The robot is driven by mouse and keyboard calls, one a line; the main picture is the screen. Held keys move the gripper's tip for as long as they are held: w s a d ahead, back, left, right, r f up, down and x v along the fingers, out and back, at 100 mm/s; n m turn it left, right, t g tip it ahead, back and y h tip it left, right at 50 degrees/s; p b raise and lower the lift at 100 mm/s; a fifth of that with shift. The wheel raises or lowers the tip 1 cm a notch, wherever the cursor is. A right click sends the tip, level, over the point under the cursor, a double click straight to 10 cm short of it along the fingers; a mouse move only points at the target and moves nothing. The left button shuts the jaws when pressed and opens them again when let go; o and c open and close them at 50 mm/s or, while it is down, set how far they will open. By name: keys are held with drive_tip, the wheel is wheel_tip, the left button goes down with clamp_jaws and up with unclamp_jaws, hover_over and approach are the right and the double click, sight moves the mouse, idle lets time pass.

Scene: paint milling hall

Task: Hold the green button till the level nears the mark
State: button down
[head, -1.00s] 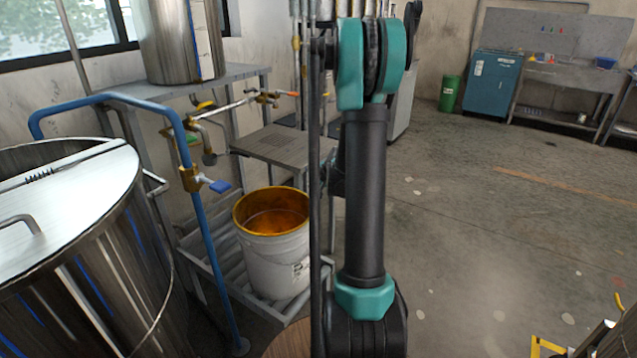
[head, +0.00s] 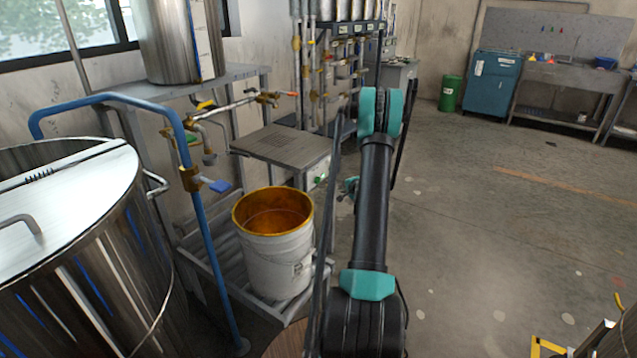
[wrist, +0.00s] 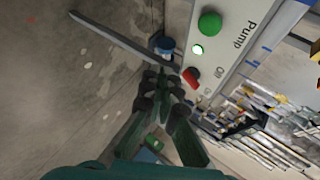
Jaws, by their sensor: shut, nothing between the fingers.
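The green button (wrist: 210,24) is a round dome on a pale control panel (wrist: 228,55) marked "Pump" in the wrist view. A small bright green lamp (wrist: 198,50) and a red switch (wrist: 190,78) sit beside it. My gripper (wrist: 163,72) is shut and empty, its tips close to the red switch in the picture and apart from the button. In the head view my gripper (head: 348,188) is right of the panel (head: 317,174). A white bucket (head: 276,262) with an orange inside stands on a slatted rack. Orange liquid (head: 272,222) shows inside; I cannot make out a level mark.
A blue pipe (head: 203,240) with a blue-handled valve and a large steel tank (head: 90,270) stand at the left. A metal table (head: 275,143) is above the panel. Pipes and valves (head: 310,80) line the wall behind.

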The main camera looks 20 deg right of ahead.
sight(317, 180)
drive_tip(key=shift+w+a, duration=0.1)
idle(0.3)
drive_tip(key=w+a, duration=0.5)
drive_tip(key=w, duration=0.1)
drive_tip(key=shift+w, duration=0.35)
drive_tip(key=shift+w+a, duration=0.15)
drive_tip(key=shift+a, duration=0.1)
idle(1.2)
drive_tip(key=shift+w+a, duration=0.15)
drive_tip(key=shift+w, duration=0.05)
drive_tip(key=shift+w+a, duration=0.3)
drive_tip(key=shift+w, duration=0.1)
idle(1.8)
